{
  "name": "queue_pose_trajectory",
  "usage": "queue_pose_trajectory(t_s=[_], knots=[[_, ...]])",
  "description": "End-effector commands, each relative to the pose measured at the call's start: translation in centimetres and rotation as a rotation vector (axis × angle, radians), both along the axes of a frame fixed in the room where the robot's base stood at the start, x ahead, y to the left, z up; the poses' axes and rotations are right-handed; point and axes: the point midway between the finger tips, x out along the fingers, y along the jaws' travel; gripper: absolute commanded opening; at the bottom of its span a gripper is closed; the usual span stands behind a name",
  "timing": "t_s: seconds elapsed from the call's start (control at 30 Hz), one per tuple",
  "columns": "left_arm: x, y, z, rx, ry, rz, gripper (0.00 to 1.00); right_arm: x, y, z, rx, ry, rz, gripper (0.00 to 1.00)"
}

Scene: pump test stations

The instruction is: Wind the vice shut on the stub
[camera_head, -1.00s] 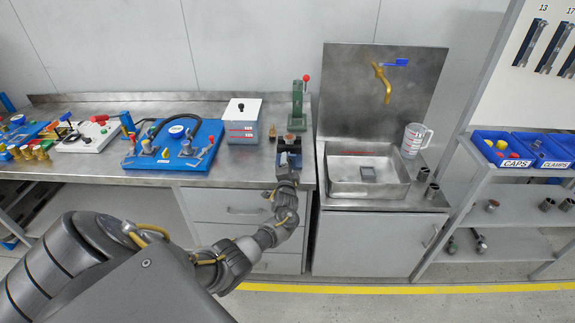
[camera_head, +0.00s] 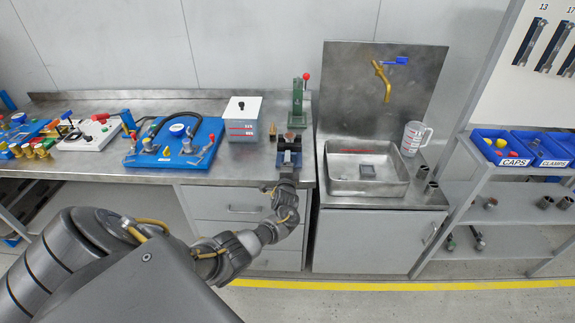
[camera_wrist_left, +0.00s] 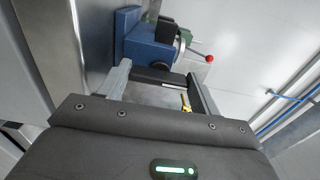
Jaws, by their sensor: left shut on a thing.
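The blue vice (camera_head: 289,148) stands at the front right edge of the steel bench, and its blue body (camera_wrist_left: 150,48) fills the upper middle of the left wrist view. A round metallic piece, seemingly the stub (camera_wrist_left: 184,38), shows at the vice's jaws; how tightly they sit on it I cannot tell. My left gripper (camera_head: 287,176) is in front of the vice at the bench edge. In the left wrist view its two fingers (camera_wrist_left: 161,86) stand on either side of the dark vice handle (camera_wrist_left: 160,78), shut on it. My right gripper is out of view.
A green press with a red knob (camera_head: 298,100) stands behind the vice. A white-topped box (camera_head: 242,120) and a blue pump board (camera_head: 175,143) are left of it. A steel sink (camera_head: 367,172) and a measuring jug (camera_head: 413,138) are to the right.

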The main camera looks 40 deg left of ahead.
Motion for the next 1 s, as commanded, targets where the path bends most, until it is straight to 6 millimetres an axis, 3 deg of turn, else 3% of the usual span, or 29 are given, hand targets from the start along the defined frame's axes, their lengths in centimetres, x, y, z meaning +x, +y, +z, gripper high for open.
queue_pose_trajectory(t_s=[0.07, 0.1, 0.27, 0.67, 1.0], knots=[[0.0, -0.1, -0.1, -0.001, 0.002, -0.002, 0.41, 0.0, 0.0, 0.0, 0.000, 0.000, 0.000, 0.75], [0.0, -0.1, -0.1, -0.001, 0.002, -0.002, 0.65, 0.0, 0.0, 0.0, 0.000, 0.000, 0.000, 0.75], [0.0, -0.1, -0.1, -0.001, 0.000, -0.001, 0.85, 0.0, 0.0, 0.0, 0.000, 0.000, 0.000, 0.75], [-0.7, -0.5, -0.1, 0.000, 0.000, -0.002, 0.85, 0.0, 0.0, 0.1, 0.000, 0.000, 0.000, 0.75], [-5.5, -4.3, -0.2, -0.004, 0.000, -0.004, 0.85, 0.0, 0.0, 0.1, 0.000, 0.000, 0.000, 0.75]])
